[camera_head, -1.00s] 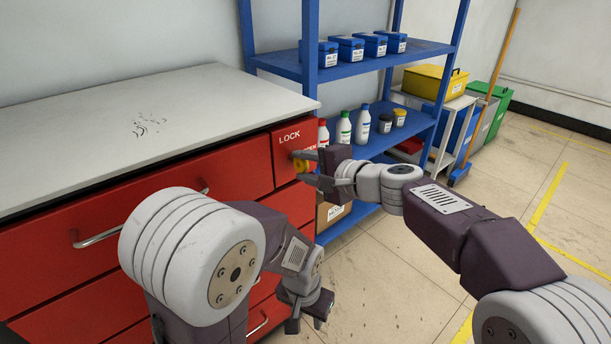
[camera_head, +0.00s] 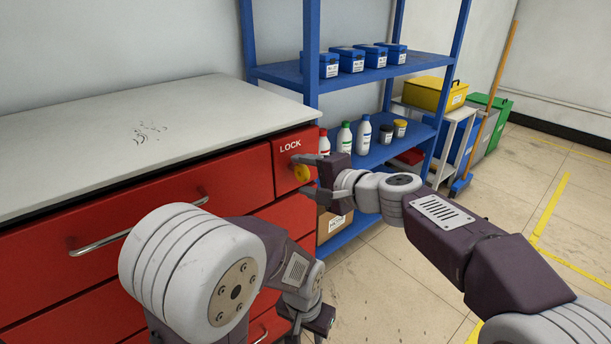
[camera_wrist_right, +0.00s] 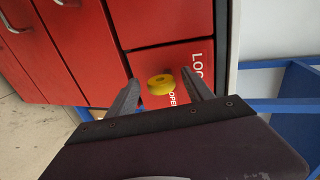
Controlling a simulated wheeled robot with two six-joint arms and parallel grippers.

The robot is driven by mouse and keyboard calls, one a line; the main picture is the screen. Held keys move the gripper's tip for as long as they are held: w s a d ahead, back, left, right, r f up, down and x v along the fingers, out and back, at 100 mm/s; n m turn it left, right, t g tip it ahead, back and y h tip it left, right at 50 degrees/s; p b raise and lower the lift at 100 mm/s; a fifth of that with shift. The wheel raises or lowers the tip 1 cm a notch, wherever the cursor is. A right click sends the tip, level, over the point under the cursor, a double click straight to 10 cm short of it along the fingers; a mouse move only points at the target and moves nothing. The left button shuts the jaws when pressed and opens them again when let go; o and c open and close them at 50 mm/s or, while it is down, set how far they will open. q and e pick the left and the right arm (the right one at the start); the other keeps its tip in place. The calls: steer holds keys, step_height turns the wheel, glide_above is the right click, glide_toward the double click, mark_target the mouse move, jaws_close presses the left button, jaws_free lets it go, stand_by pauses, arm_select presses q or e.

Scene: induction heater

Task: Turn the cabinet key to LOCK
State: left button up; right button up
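The yellow cabinet key (camera_head: 302,173) sits in the small red panel at the right end of the red cabinet (camera_head: 240,186). The LOCK label (camera_head: 290,145) is above it. In the right wrist view the key (camera_wrist_right: 160,84) shows a round yellow head, with part of the OPEN label (camera_wrist_right: 174,97) beside it. My right gripper (camera_head: 306,173) is open, its fingers either side of the key with gaps, apparently not touching it. The key's exact turn angle is hard to tell. My left gripper (camera_head: 310,330) hangs low before the drawers, empty and apparently open.
The grey cabinet top (camera_head: 190,120) is clear. A blue shelf (camera_head: 375,70) with bottles and blue boxes stands close behind the panel. A yellow bin (camera_head: 435,92) stands further right. The floor at the right is free.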

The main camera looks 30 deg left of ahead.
steer(key=shift+d, duration=0.1)
steer(key=v, duration=0.9)
